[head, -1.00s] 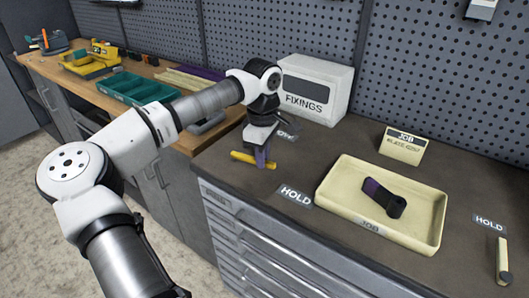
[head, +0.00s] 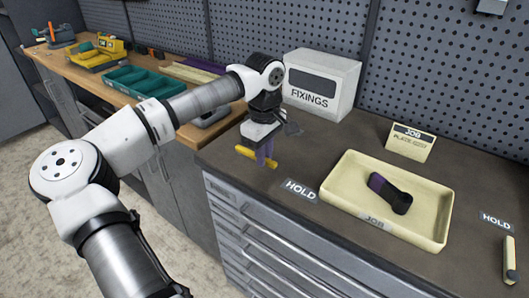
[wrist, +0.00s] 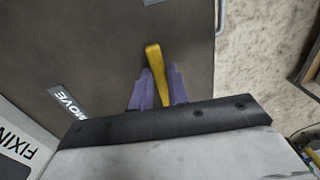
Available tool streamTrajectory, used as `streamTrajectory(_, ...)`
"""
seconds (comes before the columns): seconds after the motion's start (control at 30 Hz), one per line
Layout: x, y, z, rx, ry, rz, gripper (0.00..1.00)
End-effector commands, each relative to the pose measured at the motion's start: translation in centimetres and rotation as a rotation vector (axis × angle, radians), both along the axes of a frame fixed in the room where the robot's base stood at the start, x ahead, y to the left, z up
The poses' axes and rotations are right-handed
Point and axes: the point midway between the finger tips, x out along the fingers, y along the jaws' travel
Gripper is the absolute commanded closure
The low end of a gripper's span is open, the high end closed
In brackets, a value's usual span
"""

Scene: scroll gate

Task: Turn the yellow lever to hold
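The yellow lever (head: 247,154) lies low over the dark worktop near its front left corner. It also shows in the wrist view (wrist: 154,58), its free end pointing away from my gripper. My gripper (head: 264,153) reaches down over the lever, its purple fingers on either side of it. In the wrist view my gripper (wrist: 159,80) looks shut on the lever, the fingers close against both sides. The lever's pivot is hidden. A HOLD label (head: 300,190) lies right of the lever, toward the front edge. A MOVE label (wrist: 66,103) shows in the wrist view.
A white FIXINGS box (head: 322,85) stands behind my gripper. A cream JOB tray (head: 335,195) holds a dark purple and black part (head: 390,193). A JOB card (head: 411,142) stands behind it. At far right are a cream lever-like piece (head: 510,262) and another HOLD label (head: 496,221).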

Motion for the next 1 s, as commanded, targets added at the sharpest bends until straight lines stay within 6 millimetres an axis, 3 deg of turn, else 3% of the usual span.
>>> streamTrajectory(0.03, 0.0, 0.0, 0.0, 0.001, 0.001, 0.0, 0.77)
streamTrajectory(0.13, 0.0, 0.0, 0.0, 0.0, 0.0, 0.001, 0.64)
streamTrajectory(0.53, 0.1, 0.0, 0.8, 0.0, -0.001, 0.003, 0.64)
streamTrajectory(0.67, 0.1, 0.0, 2.9, 0.001, -0.004, 0.002, 0.64)
streamTrajectory(1.0, 0.1, 0.0, 10.6, 0.0, -0.003, 0.002, 0.64)
